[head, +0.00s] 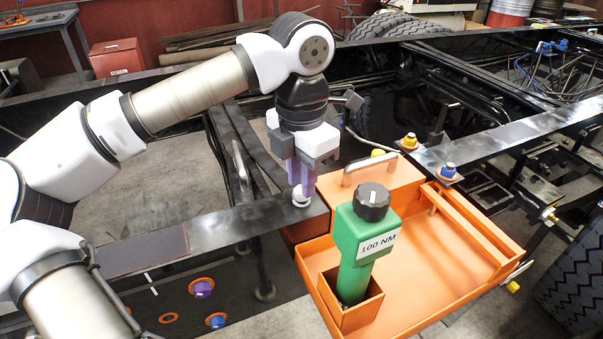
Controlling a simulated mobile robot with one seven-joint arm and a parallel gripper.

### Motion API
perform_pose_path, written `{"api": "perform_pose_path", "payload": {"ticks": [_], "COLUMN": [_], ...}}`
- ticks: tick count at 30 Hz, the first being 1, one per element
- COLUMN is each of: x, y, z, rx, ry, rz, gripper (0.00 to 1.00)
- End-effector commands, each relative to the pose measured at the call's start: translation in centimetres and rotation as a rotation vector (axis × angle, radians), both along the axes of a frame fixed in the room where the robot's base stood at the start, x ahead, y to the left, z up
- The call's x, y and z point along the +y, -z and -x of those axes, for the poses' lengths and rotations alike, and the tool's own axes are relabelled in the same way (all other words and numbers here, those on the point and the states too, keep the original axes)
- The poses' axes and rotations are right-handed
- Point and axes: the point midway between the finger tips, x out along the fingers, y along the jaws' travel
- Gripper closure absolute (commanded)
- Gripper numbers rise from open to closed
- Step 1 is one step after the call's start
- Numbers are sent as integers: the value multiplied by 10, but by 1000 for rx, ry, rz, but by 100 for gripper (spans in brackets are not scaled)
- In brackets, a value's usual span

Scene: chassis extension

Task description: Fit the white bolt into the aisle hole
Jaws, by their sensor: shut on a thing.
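My gripper (303,180) points down over the dark chassis rail, just left of the orange tray. Its purple fingers are shut on the white bolt (301,198), whose pale round part shows at the fingertips. The bolt is at or just above the rail's top face; I cannot tell if it touches. An orange ring (168,318) with no bolt in it is on the near side face of the rail at lower left. I cannot tell whether it marks the aisle hole.
A purple bolt (202,287) and a blue bolt (216,321) sit in orange rings on the rail's side. The orange tray (440,265) holds a green 100 NM tool (358,245). More bolts (409,141) stand on the rail at right. A tire (575,275) is at lower right.

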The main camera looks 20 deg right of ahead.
Motion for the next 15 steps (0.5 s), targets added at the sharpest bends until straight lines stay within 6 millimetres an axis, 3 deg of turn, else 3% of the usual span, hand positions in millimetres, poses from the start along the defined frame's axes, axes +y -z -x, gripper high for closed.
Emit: {"api": "perform_pose_path", "payload": {"ticks": [11, 12, 15], "x": [0, 0, 0], "y": [11, 10, 10], "z": [0, 0, 0], "rx": [0, 0, 0], "ry": [0, 0, 0], "rz": [0, 0, 0], "gripper": [100, 76, 63]}}
